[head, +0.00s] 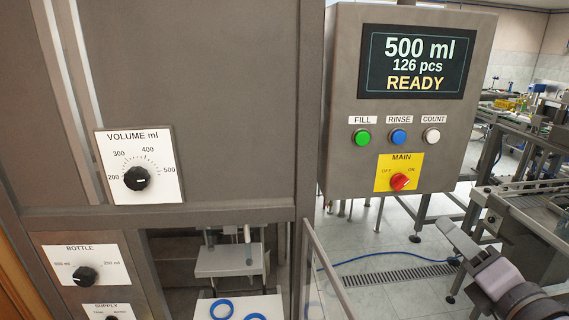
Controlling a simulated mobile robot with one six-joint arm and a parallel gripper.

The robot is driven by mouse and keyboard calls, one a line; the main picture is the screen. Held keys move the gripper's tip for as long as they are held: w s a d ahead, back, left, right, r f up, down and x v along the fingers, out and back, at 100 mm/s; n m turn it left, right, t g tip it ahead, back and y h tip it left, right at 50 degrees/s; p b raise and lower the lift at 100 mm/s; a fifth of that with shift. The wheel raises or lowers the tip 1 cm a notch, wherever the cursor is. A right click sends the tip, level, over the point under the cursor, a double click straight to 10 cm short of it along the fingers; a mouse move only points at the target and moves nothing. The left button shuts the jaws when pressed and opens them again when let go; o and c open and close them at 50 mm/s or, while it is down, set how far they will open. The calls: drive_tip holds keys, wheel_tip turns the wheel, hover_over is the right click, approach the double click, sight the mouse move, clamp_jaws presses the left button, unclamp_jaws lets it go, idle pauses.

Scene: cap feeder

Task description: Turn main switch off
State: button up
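The main switch (400,182) is a red rotary knob on a yellow plate labelled MAIN, with OFF at left and ON at right. Its knob is turned toward the upper right, at the ON side. It sits low on the front of a grey control box (343,110). The box's screen (416,62) is lit and reads 500 ml, 126 pcs, READY. My arm reaches in from the lower right corner, and its end, my gripper (445,229), is below and right of the switch, apart from it. Its fingers are too unclear to tell open from shut.
Green FILL (362,137), blue RINSE (399,137) and white COUNT (432,136) buttons sit just above the switch. VOLUME (137,178) and BOTTLE (86,276) dials are on the machine at left. Conveyors stand at right. The space before the box looks clear.

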sight(405, 184)
drive_tip(key=w, duration=1.6)
drive_tip(key=shift+w+a+r+p, duration=0.1)
drive_tip(key=shift+w+a+p, duration=0.2)
drive_tip(key=shift+w, duration=0.05)
drive_tip(key=shift+s, duration=0.1)
clamp_jaws()
